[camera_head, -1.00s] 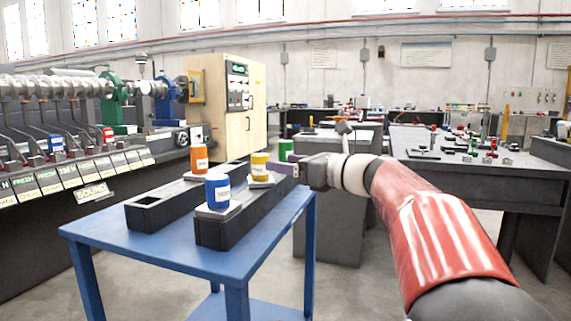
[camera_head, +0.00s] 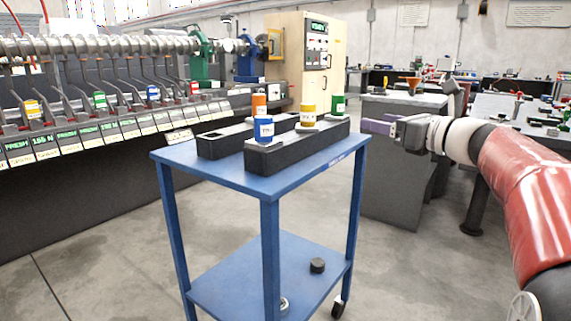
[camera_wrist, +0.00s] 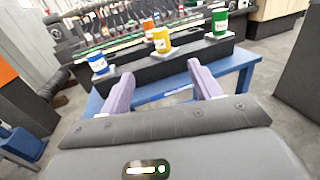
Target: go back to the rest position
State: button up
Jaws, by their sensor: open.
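My gripper (camera_head: 374,125) is open and empty. In the head view it is held out to the left from my red arm, just right of the blue cart (camera_head: 262,186). In the wrist view the two purple fingers of my gripper (camera_wrist: 160,85) are spread apart, with nothing between them. The fingers point towards the cart. On the cart stand a blue can (camera_head: 264,131), a yellow can (camera_head: 308,115), a green can (camera_head: 338,105) and an orange can (camera_head: 259,104), all on dark blocks. The blue, yellow and green cans also show in the wrist view.
A long machine bench (camera_head: 100,130) with several small coloured cans runs along the left. A beige cabinet (camera_head: 325,65) stands behind the cart. A grey bench (camera_head: 398,160) lies behind my gripper. A dark round piece (camera_head: 317,265) lies on the cart's lower shelf. Open floor lies left and front.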

jog(key=s+a+f+n+g+h+p, duration=0.2)
jog(key=s+a+f+n+g+h, duration=0.3)
jog(key=s+a+f+n, duration=0.65)
jog(key=s+d+f+n+g+h, duration=0.1)
jog(key=s+d+f+n+h, duration=0.2)
jog(key=s+f+n, duration=0.4)
jog(key=s+d+f+n+g+h+p, duration=0.1)
jog(key=s+d+f+n+g+h, duration=0.1)
jog(key=s+f+n, duration=0.6)
jog(key=s+d+n+h, duration=0.1)
jog(key=s, duration=0.4)
jog(key=shift+d+f+n, duration=0.15)
jog(key=shift+d+n, duration=0.1)
jog(key=shift+n, duration=0.1)
